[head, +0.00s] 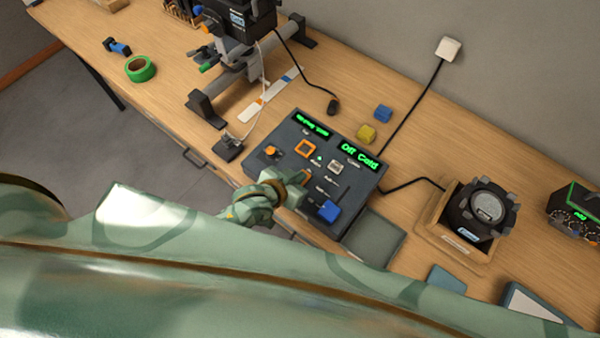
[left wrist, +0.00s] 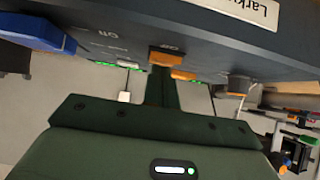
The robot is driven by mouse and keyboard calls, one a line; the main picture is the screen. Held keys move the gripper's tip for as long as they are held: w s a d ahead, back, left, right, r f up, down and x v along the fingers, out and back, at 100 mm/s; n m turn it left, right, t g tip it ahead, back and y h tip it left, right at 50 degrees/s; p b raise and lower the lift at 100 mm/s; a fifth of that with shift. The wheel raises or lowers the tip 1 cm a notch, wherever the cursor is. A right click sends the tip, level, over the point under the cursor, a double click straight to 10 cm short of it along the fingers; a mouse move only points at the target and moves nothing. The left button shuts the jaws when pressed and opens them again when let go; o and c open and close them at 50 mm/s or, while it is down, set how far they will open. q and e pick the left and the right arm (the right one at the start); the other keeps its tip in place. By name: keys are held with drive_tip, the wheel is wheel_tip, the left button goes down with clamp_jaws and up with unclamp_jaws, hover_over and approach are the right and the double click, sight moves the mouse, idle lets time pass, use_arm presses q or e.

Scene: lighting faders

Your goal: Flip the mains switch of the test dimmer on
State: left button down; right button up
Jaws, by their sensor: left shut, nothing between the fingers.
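The test dimmer (head: 352,213) is a dark console with green displays, one reading "Off Cold". My left gripper (head: 298,183) is shut and empty, low over the console's front part. An orange part (head: 306,175) shows just beyond its fingertips, apparently the mains switch. In the left wrist view, the shut fingers (left wrist: 162,82) point at an orange piece (left wrist: 166,57) beside a small label that seems to read "OFF"; an "ON" label shows farther left. I cannot tell whether they touch. My right gripper is in neither view.
A blue block-like control (head: 328,210), an orange knob (head: 271,151), an orange square frame (head: 305,148) and a pale switch (head: 336,166) surround the gripper.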

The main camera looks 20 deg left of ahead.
use_arm(q)
drive_tip(key=shift+s+f, duration=0.2)
drive_tip(key=shift+f, duration=0.05)
drive_tip(key=r+p, duration=0.4)
drive_tip(key=p, duration=0.1)
drive_tip(key=shift+w+r, duration=0.35)
drive_tip(key=shift+r, duration=0.05)
drive_tip(key=w+r+p+v, duration=0.1)
drive_tip(key=v, duration=0.8)
drive_tip(key=shift+d+r+p, duration=0.3)
drive_tip(key=shift+r, duration=0.2)
